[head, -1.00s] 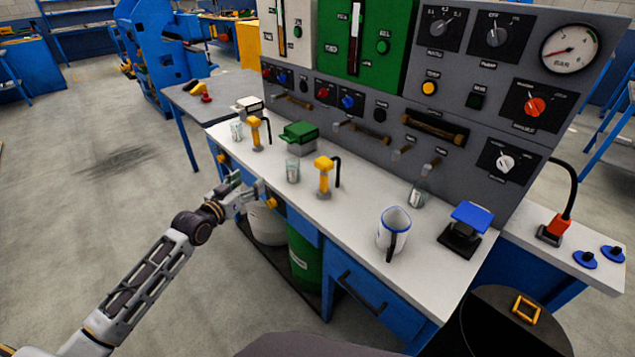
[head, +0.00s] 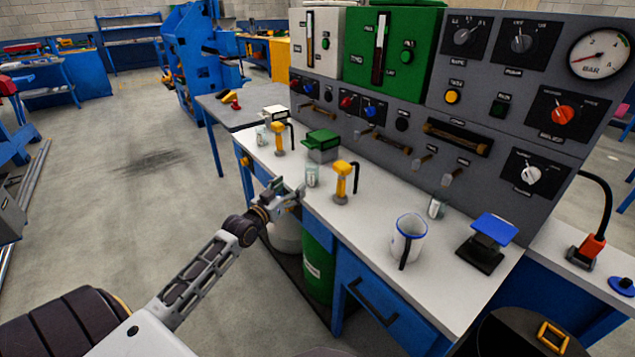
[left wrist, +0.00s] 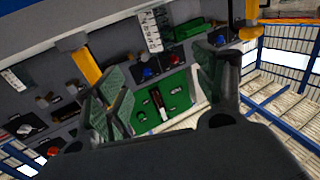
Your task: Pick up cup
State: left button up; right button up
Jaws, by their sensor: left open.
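A white cup (head: 411,242) with a blue rim and a black handle stands upright on the white bench top (head: 370,215), right of centre. A small clear glass (head: 312,176) stands near the front edge, further left. My left gripper (head: 290,192) is at the bench's front edge, close to this glass and well left of the white cup. It is open and empty; its two fingers are spread in the left wrist view (left wrist: 165,88). The white cup cannot be made out in the left wrist view. My right gripper is not in view.
Yellow dispensers (head: 342,183) with black levers, a green-topped box (head: 322,145) and more glasses (head: 437,206) stand along the bench. A blue-topped black stand (head: 487,243) is right of the cup. A grey control panel (head: 470,125) rises behind.

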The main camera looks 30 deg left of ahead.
aim_at(308, 171)
pick_arm(q)
jog(key=shift+w, duration=0.2)
jog(key=shift+w+b, duration=0.7)
jog(key=shift+w, duration=3.4)
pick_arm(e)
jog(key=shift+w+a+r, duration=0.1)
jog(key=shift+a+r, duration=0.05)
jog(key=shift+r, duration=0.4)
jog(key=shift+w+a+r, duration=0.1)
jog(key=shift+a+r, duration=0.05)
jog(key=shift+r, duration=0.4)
pick_arm(q)
jog(key=shift+w, duration=0.15)
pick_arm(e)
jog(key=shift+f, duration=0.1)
